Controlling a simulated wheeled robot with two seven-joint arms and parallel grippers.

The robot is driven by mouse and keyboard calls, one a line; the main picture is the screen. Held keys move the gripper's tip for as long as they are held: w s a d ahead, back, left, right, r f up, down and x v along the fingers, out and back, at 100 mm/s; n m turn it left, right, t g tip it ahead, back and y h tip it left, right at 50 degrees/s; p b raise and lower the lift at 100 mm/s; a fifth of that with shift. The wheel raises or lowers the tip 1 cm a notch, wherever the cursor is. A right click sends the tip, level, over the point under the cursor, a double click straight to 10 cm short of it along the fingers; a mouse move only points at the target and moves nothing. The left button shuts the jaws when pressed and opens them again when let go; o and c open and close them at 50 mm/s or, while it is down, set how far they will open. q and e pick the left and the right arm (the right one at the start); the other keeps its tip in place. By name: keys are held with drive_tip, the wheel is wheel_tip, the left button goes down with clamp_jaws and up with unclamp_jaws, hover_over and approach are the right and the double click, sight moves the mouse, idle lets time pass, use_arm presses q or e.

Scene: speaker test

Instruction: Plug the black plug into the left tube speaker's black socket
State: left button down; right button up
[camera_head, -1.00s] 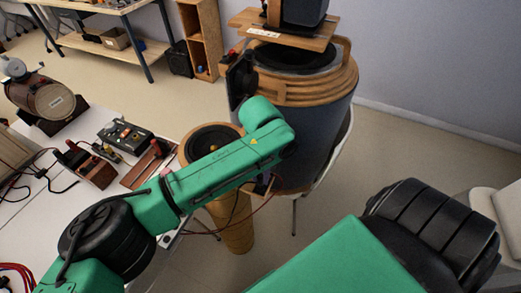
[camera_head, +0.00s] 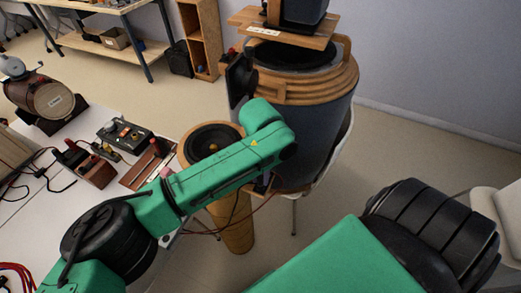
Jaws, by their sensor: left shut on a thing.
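A narrow tan tube speaker (camera_head: 236,228) with a dark cone (camera_head: 205,136) stands beside the table, left of a large dark tube speaker (camera_head: 318,130) with wooden rings. My left arm crosses in front of both. My left gripper (camera_head: 264,184) shows only in part below the wrist, in front of the large tube's lower left. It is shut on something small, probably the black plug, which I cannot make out. Thin red and dark wires (camera_head: 236,219) hang from there towards the table. The black socket cannot be made out. My right arm fills the lower right; its gripper is out of view.
The white table (camera_head: 38,225) at left holds a brown drum-like device (camera_head: 48,98), a black control box (camera_head: 125,135), wooden blocks and loose cables. A wooden board (camera_head: 268,31) with a black device tops the large tube. A white chair stands at far right.

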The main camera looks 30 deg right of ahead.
use_arm(q)
drive_tip(key=shift+f, duration=0.4)
drive_tip(key=c, duration=0.7)
unclamp_jaws()
wheel_tip(320, 180, up, 8)
drive_tip(key=p, duration=0.6)
drive_tip(key=shift+f, duration=0.2)
drive_tip(key=shift+f, duration=0.1)
